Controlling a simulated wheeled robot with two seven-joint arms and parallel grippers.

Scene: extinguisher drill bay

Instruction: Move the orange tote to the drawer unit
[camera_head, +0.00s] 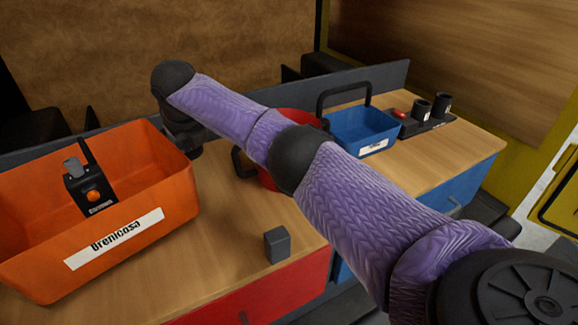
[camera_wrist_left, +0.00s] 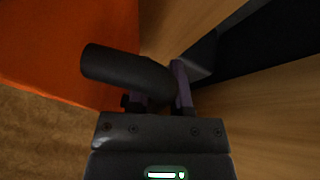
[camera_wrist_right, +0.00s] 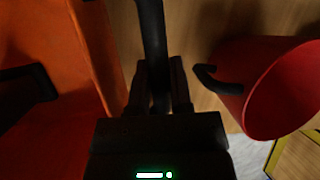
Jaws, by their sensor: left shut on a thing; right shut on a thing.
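The orange tote (camera_head: 150,200), with a white label on its front wall, is at the left of the head view, over the wooden top of the drawer unit (camera_head: 225,225). I cannot tell whether it rests or hangs just above. A black device with an orange button (camera_head: 92,190) is inside. My right gripper (camera_wrist_right: 160,85) is shut on a black bar at the tote's right end; the tote wall (camera_wrist_right: 95,50) shows beside it. My left gripper (camera_wrist_left: 160,90) is shut on a thick dark handle (camera_wrist_left: 115,68) beside the orange wall (camera_wrist_left: 60,45).
A small grey block (camera_head: 277,245) stands near the front edge. A red bin (camera_wrist_right: 285,85) is partly hidden behind my right arm in the head view. A blue tote (camera_head: 360,130) and a dark holder with cups (camera_head: 425,122) stand farther right. A low dark rail (camera_head: 385,82) runs along the back.

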